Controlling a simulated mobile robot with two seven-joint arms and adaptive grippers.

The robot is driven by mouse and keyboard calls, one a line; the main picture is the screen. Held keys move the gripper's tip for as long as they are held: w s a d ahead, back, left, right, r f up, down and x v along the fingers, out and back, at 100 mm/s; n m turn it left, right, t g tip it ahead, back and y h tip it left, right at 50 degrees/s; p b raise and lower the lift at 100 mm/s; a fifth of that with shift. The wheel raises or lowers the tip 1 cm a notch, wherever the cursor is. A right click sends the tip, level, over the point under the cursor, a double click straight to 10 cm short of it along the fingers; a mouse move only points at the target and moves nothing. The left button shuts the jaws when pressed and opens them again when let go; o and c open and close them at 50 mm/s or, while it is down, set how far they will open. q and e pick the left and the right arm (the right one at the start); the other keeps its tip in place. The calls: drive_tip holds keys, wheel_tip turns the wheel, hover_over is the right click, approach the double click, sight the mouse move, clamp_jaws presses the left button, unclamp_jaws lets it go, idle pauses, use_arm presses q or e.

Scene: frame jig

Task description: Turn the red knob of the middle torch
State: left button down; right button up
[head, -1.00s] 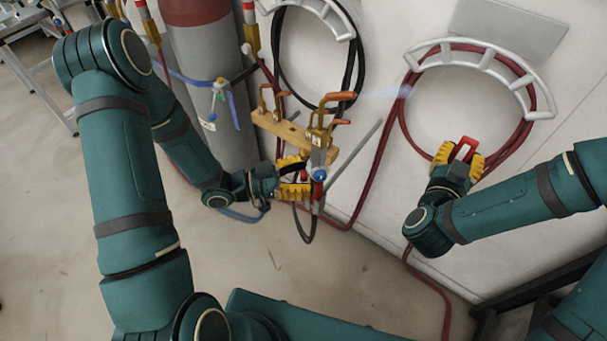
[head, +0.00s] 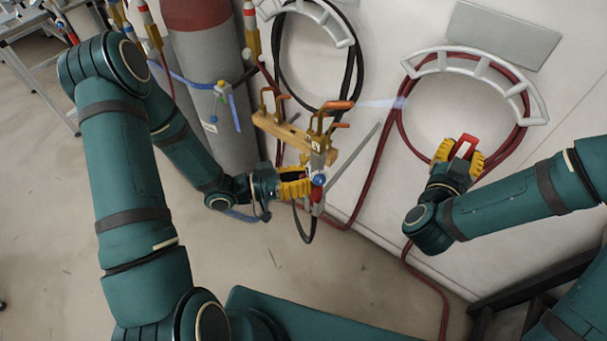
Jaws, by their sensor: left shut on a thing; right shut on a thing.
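A torch (head: 318,160) with a grey body stands at the near end of a wooden rack, with a pale blue flame (head: 378,104) beside its top. Its blue knob (head: 319,181) and a red part, which looks like its red knob (head: 316,195), show low on the body. My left gripper (head: 307,183) has yellow fingers closed at these knobs from the left. It appears shut on the red knob, but the fingers hide the contact. My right gripper (head: 464,153) is shut on a red object (head: 463,147), apart from the torch at the right.
The wooden rack (head: 285,130) carries brass, orange-tipped hooks. A grey cylinder with a red top (head: 205,75) stands behind it. A black hose coil (head: 355,60) and a red hose coil (head: 400,130) hang on the wall. The floor at lower left is clear.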

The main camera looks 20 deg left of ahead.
use_arm(q)
drive_tip(key=shift+n+p, duration=0.45)
drive_tip(key=shift+n, duration=0.45)
drive_tip(key=c, duration=0.7)
unclamp_jaws()
drive_tip(key=shift+c, duration=0.2)
drive_tip(key=v, duration=1.2)
drive_tip(key=shift+w, duration=0.1)
